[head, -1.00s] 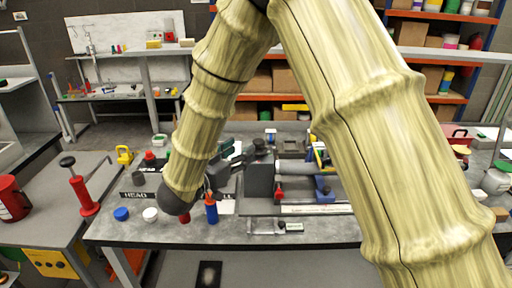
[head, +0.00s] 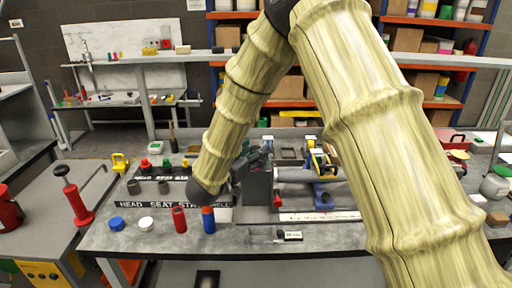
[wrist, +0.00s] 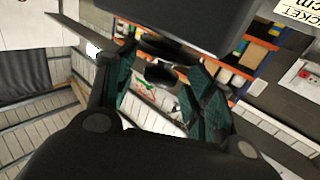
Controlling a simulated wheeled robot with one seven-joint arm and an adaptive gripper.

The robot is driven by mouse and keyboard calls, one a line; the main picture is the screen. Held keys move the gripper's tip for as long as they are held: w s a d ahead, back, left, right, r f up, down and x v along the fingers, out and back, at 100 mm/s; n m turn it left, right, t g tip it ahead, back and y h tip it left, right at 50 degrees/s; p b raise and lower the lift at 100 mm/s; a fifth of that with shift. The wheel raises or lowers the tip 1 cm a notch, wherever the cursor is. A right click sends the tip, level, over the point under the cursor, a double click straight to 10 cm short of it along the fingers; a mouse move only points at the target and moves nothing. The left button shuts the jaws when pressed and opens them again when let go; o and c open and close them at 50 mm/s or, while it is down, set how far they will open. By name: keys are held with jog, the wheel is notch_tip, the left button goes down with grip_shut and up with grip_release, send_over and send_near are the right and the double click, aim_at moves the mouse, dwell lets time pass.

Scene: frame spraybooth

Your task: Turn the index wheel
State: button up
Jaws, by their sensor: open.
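I cannot pick out the index wheel with certainty. A dark grey block (head: 259,186) stands at the left end of the bench fixture, with a grey tube (head: 298,174) running right from it. My gripper (head: 250,164) is at the upper left of this block, partly hidden by my arm. In the wrist view my gripper (wrist: 160,82) has its two dark teal fingers apart. A dark rounded part (wrist: 160,74) shows between or just beyond them; I cannot tell whether they touch it. A dark slab fills the top of that view.
A label board (head: 150,204), a blue cap (head: 116,224), a white cap (head: 146,224), a red cylinder (head: 180,220) and a blue cylinder with a red top (head: 208,220) are on the bench's left part. A blue clamp (head: 323,197) holds the tube. The front strip is mostly clear.

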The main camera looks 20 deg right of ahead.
jog(key=shift+x, duration=0.85)
jog(key=c, duration=1)
jog(key=shift+n+t+y, duration=0.3)
jog(key=n+t+y+b, duration=0.1)
jog(key=n+t+y, duration=0.3)
jog(key=y, duration=0.1)
jog(key=shift+f, duration=0.1)
jog(key=n+t+y+b, duration=0.1)
jog(key=n+y, duration=0.1)
jog(key=y, duration=0.2)
jog(key=n+t+y+b, duration=0.1)
jog(key=n+y+b, duration=0.1)
jog(key=n+y, duration=0.1)
jog(key=shift+y, duration=0.4)
jog(key=shift+c, duration=0.2)
jog(key=n+y, duration=0.2)
jog(key=y, duration=0.1)
jog(key=n+g+y+b, duration=0.1)
jog(key=n+y, duration=0.1)
jog(key=y, duration=0.2)
jog(key=shift+d+r+n, duration=0.1)
jog(key=shift+r+n, duration=0.15)
jog(key=shift+n, duration=0.15)
jog(key=shift+w+n+g+y+p, duration=0.1)
jog(key=shift+n+g+y+p, duration=0.4)
jog(key=shift+n+g+y, duration=1.25)
